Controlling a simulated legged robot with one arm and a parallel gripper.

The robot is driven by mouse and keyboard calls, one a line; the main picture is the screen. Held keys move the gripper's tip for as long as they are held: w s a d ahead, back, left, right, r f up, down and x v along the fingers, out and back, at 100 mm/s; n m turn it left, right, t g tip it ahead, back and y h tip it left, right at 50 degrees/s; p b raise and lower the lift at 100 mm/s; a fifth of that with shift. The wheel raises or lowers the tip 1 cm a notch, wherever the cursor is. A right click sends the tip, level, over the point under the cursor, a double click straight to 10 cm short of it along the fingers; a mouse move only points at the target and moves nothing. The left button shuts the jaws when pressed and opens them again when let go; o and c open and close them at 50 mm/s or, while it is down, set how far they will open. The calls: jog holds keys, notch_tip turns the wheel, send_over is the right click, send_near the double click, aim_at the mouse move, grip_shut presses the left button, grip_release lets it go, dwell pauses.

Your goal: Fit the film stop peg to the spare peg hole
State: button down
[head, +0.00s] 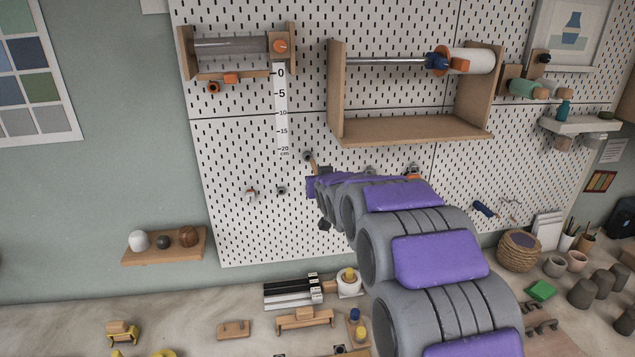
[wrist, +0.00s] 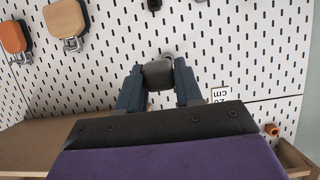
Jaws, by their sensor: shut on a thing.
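In the wrist view my gripper (wrist: 158,84) has its two dark blue fingers closed on a dark grey block-like piece (wrist: 158,74), which I take to be the film stop peg. A little tan shows below it between the fingers. A grey rounded ring (wrist: 168,58) shows just behind the piece, near the pegboard; I cannot tell whether they touch. In the head view my gripper (head: 316,187) is in front of the pegboard and mostly hidden by my arm. A dark round fitting (head: 281,190) on the board, left of it, may be the spare peg hole.
The pegboard (head: 235,140) carries a roller bracket (head: 187,55), a scale strip (head: 281,110) and a wooden frame (head: 337,95) above my gripper. A small white-and-orange fitting (head: 251,195) is further left. The bench (head: 60,320) below holds several tools and blocks.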

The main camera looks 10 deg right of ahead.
jog(key=shift+w+a, duration=0.1)
jog(key=shift+a, duration=0.1)
jog(key=shift+w, duration=0.15)
jog(key=shift+w+d+f, duration=0.1)
jog(key=shift+w, duration=0.25)
jog(key=shift+s, duration=0.65)
jog(key=shift+a+b, duration=0.35)
jog(key=shift+b, duration=0.6)
dwell(1.2)
jog(key=shift+w, duration=0.2)
